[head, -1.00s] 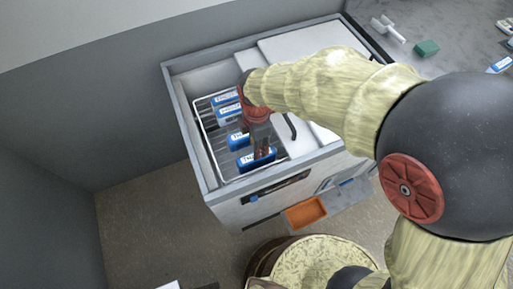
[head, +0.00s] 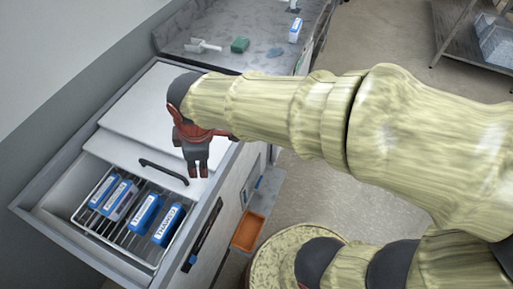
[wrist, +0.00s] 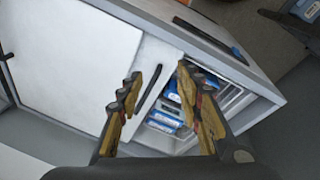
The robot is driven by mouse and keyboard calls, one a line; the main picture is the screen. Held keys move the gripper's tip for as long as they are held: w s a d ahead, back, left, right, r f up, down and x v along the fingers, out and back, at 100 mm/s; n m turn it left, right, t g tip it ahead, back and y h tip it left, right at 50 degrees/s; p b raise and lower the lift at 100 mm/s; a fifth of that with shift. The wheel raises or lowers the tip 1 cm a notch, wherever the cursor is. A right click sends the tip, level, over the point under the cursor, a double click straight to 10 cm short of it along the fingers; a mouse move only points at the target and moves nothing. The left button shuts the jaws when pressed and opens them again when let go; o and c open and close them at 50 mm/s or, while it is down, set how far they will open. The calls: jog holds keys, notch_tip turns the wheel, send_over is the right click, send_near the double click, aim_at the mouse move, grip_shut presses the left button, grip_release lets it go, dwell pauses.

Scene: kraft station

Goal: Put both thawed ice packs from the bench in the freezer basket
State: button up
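The freezer basket (head: 112,238) is a white wire basket in the open left part of the chest freezer. Several blue-and-white ice packs stand in it. Two nearer the front, one pack (head: 146,214) and another (head: 168,226), carry labels that seem to read THAWED. Two more packs (head: 103,191) (head: 121,200) stand behind them. One blue-and-white pack (head: 295,30) stands on the grey bench (head: 262,62); its label is too small to read. My gripper (head: 197,174) is empty above the freezer's white lid; its fingers are apart in the wrist view (wrist: 163,100).
The sliding lid has a black handle (head: 164,172). A white scoop (head: 203,45), a green block (head: 240,44) and a small blue item (head: 275,52) lie on the bench. An orange tray (head: 248,231) sits low at the freezer's front. A shelf rack (head: 465,35) stands at the far right.

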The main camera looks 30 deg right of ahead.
jog(key=s+d+r+m+t, duration=0.1)
jog(key=s+d+r+m, duration=0.2)
jog(key=d+m, duration=0.3)
jog(key=s+d+r+m+t+h, duration=0.1)
jog(key=s+d+r+m+t, duration=0.1)
jog(key=s+d+r+m, duration=0.2)
jog(key=s+d+m, duration=0.1)
jog(key=d+m, duration=0.2)
jog(key=d, duration=0.1)
jog(key=shift+s+d+m, duration=0.2)
jog(key=shift+s+m, duration=0.1)
jog(key=shift+s, duration=0.1)
